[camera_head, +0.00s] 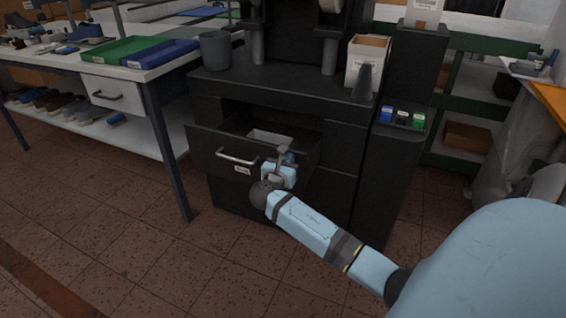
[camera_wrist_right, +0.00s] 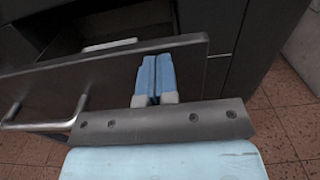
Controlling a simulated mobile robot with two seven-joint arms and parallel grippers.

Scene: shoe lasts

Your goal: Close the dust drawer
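The dust drawer (camera_head: 215,155) is a dark drawer in the black machine cabinet, and it stands pulled out. Its silver bar handle (camera_head: 237,159) is on the front panel, and it also shows at the left of the right wrist view (camera_wrist_right: 45,118). A light object lies inside the drawer. My right gripper (camera_head: 288,157) is at the right part of the drawer front, to the right of the handle. In the right wrist view its two blue fingers (camera_wrist_right: 155,75) are together, with nothing seen between them, in front of the panel. Whether they touch it is unclear. My left gripper is not in view.
A white workbench (camera_head: 165,65) with green and blue trays stands at the left. A grey bin (camera_head: 214,50) and a white box (camera_head: 366,62) stand on the cabinet top. The tiled floor (camera_head: 130,245) before the cabinet is clear.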

